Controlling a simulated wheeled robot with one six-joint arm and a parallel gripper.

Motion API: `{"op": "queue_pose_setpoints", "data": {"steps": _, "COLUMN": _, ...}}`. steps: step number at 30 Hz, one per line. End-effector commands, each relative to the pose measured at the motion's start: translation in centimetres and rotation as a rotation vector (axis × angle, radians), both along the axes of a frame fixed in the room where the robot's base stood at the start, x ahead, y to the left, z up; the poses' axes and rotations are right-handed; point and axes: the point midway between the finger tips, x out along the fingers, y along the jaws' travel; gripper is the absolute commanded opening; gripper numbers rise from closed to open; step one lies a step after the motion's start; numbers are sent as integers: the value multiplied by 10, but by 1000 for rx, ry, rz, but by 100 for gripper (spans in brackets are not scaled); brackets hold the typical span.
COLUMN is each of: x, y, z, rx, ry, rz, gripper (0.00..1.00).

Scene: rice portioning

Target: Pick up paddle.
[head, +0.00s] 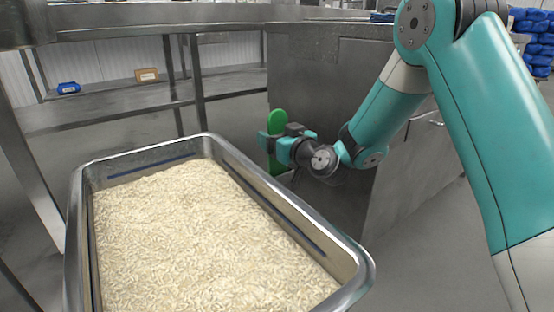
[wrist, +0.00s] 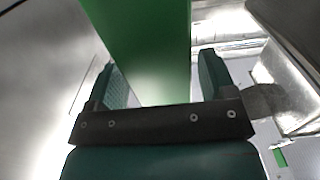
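The green paddle (head: 277,122) stands upright beyond the far right corner of the rice tray, in front of a grey metal panel. My gripper (head: 273,146) is at the paddle's middle, which it partly hides. In the wrist view, the paddle (wrist: 146,40) runs between the two fingers of my gripper (wrist: 164,84). The fingers are apart, and a thin light gap shows between the paddle and the right finger. The left finger is very close to the paddle's edge; contact there is unclear. The paddle's lower end and what supports it are hard to make out.
A deep metal tray (head: 322,225) full of rice fills the front left. A metal shelf (head: 110,105) behind holds a blue item (head: 68,88) and a brown box (head: 147,75). The metal panel (head: 330,85) stands close behind my gripper. Blue bundles (head: 535,40) are at the far right.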

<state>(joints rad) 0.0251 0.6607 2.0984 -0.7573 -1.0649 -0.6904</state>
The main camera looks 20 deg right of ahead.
Motion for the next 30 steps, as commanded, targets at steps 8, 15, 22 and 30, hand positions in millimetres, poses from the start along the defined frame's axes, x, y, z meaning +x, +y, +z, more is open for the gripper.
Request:
{"op": "queue_pose_setpoints", "data": {"steps": 8, "x": 0, "y": 0, "z": 0, "rx": 0, "ry": -1, "rz": 0, "gripper": 34}}
{"op": "queue_pose_setpoints", "data": {"steps": 15, "x": 0, "y": 0, "z": 4, "rx": 0, "ry": -1, "rz": 0, "gripper": 34}}
{"op": "queue_pose_setpoints", "data": {"steps": 22, "x": 0, "y": 0, "z": 31, "rx": 0, "ry": -3, "rz": 1, "gripper": 34}}
{"op": "queue_pose_setpoints", "data": {"steps": 30, "x": 0, "y": 0, "z": 94, "rx": -1, "ry": -6, "rz": 0, "gripper": 34}}
